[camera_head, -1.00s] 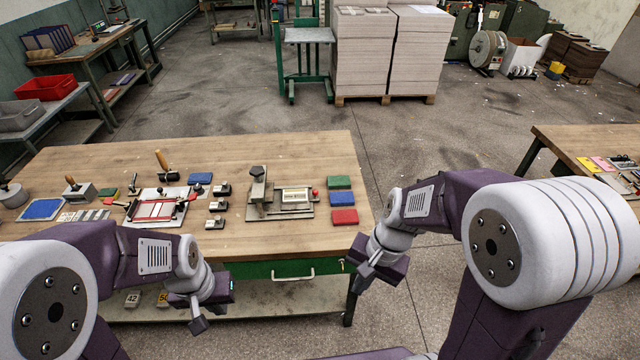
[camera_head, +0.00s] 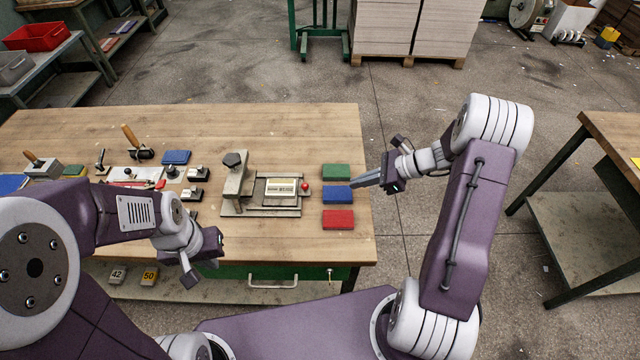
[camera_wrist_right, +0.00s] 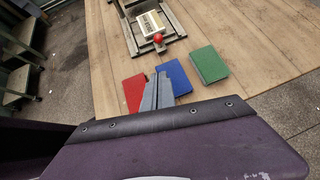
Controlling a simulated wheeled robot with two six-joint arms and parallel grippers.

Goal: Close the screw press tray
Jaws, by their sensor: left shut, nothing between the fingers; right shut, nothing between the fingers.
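The screw press (camera_head: 236,179) stands on the table, with a dark knob on top of its grey arm. Its tray (camera_head: 281,211) extends out to the right of the press, carrying a pale lettered plate (camera_head: 280,187). A red ball knob (camera_head: 305,187) sits at the tray's right end; it also shows in the right wrist view (camera_wrist_right: 158,38). My right gripper (camera_head: 356,184) is shut and empty, its fingers pointing left towards the knob, apart from it, by the blue block. My left gripper (camera_head: 192,279) is shut and empty at the table's front edge, away from the press.
Green (camera_head: 336,172), blue (camera_head: 337,195) and red (camera_head: 338,220) blocks lie right of the tray, near my right fingers. Small stamps (camera_head: 196,174) and a red-framed fixture (camera_head: 135,175) stand left of the press. The table's back strip (camera_head: 280,125) is clear.

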